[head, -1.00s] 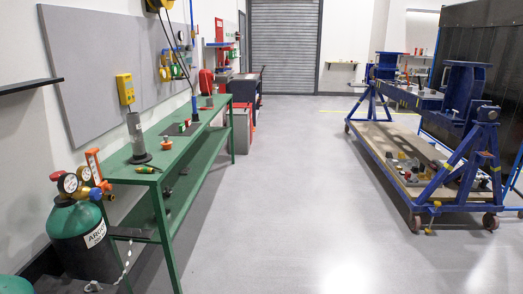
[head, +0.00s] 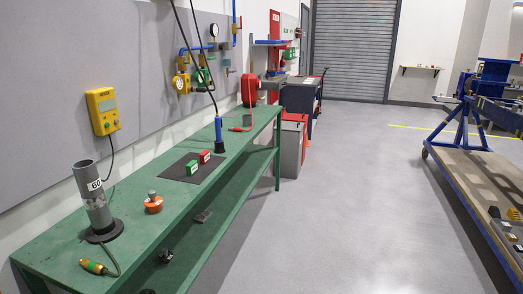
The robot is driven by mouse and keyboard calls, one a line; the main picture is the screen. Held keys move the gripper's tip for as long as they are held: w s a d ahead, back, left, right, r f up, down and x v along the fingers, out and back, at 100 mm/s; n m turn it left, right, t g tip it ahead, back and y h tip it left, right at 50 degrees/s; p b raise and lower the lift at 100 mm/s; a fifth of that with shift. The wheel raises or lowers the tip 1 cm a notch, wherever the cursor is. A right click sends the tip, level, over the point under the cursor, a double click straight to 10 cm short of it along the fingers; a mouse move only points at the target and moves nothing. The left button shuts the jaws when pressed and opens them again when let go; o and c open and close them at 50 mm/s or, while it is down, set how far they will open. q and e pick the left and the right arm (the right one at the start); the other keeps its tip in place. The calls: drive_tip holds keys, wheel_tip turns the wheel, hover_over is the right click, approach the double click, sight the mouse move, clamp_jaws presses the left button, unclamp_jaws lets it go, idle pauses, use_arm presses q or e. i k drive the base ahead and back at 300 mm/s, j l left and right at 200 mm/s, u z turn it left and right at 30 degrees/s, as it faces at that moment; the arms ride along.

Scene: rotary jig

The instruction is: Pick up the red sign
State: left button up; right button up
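A small red block-like piece with pale marking, which looks like the red sign (head: 205,157), stands on a dark mat (head: 186,177) on the green bench (head: 147,195). A similar green piece (head: 192,168) is just in front of it and to its left on the same mat. The marking is too small to read. Neither of my grippers is in view.
A grey tube (head: 91,192) on a black base, an orange round item (head: 153,203) and a brass-and-green fitting (head: 92,266) are on the near bench. A blue rotary jig cart (head: 462,190) stands at right. The grey floor (head: 335,210) between is clear.

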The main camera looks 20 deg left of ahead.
sight(205, 156)
drive_tip(key=i+l+u, duration=0.1)
drive_tip(key=i+u, duration=0.35)
drive_tip(key=i+l+u, duration=0.3)
drive_tip(key=i+u, duration=0.15)
drive_tip(key=i+l+u, duration=0.9)
drive_tip(key=k+l, duration=0.05)
drive_tip(key=k, duration=0.05)
